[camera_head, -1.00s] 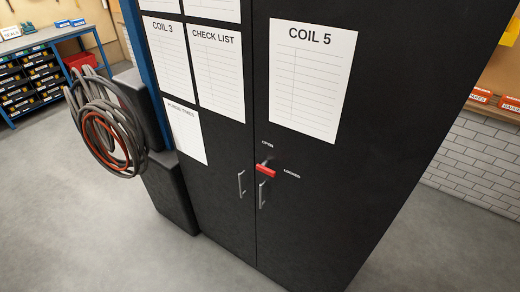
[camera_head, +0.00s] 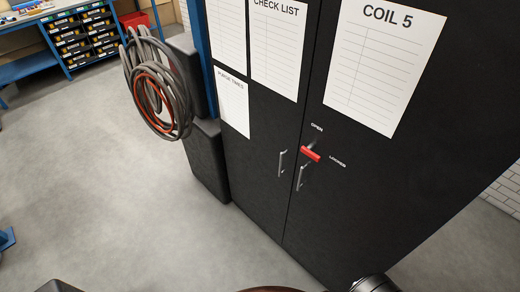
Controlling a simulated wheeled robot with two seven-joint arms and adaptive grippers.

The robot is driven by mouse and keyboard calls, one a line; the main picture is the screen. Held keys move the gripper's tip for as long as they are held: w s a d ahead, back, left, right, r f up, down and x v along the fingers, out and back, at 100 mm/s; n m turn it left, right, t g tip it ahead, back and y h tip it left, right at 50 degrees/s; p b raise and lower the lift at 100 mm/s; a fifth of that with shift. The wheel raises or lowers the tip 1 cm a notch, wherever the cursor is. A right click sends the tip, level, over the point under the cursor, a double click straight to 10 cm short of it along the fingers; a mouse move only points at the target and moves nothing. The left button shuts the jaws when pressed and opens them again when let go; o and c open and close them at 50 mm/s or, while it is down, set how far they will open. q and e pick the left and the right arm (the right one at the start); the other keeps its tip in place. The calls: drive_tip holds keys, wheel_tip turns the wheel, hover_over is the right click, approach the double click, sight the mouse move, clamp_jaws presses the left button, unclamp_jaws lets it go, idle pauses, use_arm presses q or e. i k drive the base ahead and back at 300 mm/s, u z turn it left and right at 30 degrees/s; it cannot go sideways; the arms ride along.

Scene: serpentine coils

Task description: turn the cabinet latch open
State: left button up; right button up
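The black cabinet (camera_head: 258,180) stands at the centre right with two doors. The latch (camera_head: 310,154) is a red handle on the right door, just right of the seam. It lies roughly crosswise, tilting down to the right toward the "LOCKED" label (camera_head: 337,162). The "OPEN" label (camera_head: 317,127) is above it. A metal door handle (camera_head: 282,163) is on the left door and another (camera_head: 300,177) is just below the latch. Dark parts of my own body show at the bottom edge. Neither gripper's fingers are visible, and nothing touches the latch.
Grey and orange hoses (camera_head: 158,85) hang in a coil left of the cabinet, beside black boxes (camera_head: 208,155). A blue workbench with bins (camera_head: 85,38) stands at the back left. The grey floor (camera_head: 110,200) in front and left is clear.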

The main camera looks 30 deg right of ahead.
sight(307, 151)
drive_tip(key=u, duration=0.25)
drive_tip(key=i, duration=0.9)
